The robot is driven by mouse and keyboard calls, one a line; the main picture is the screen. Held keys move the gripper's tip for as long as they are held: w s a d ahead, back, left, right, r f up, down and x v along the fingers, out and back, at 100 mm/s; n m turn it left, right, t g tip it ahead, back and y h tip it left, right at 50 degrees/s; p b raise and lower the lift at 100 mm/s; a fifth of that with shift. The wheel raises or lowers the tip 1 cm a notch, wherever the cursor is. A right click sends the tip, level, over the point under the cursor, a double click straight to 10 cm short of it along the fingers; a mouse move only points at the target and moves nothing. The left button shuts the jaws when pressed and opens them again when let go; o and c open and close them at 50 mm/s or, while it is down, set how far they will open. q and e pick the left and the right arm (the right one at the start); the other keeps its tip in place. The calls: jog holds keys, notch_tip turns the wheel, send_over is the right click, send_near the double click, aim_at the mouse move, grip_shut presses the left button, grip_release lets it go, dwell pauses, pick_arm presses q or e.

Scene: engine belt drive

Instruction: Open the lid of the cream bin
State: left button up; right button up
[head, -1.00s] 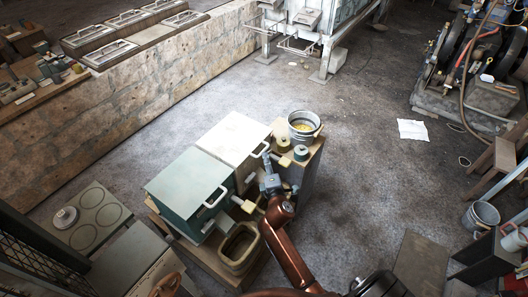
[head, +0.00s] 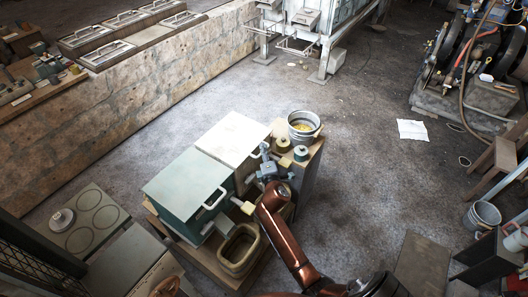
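The cream bin has a flat white lid (head: 233,138) with a pale bar handle at its right front edge. The lid lies shut, next to the teal lid (head: 188,184) of a green bin, which is also shut. My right gripper (head: 264,153) is at the right front edge of the white lid, by its handle. The gripper and wrist partly cover the handle and the bin's front, so I cannot tell whether the fingers touch the handle or how far apart they are. My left gripper is not in view.
A metal bucket (head: 304,126) with yellow contents and small round pots (head: 301,153) stand just right of my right gripper. An open tan tub (head: 239,249) is below, in front of the bins.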

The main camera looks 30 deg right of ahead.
grip_shut()
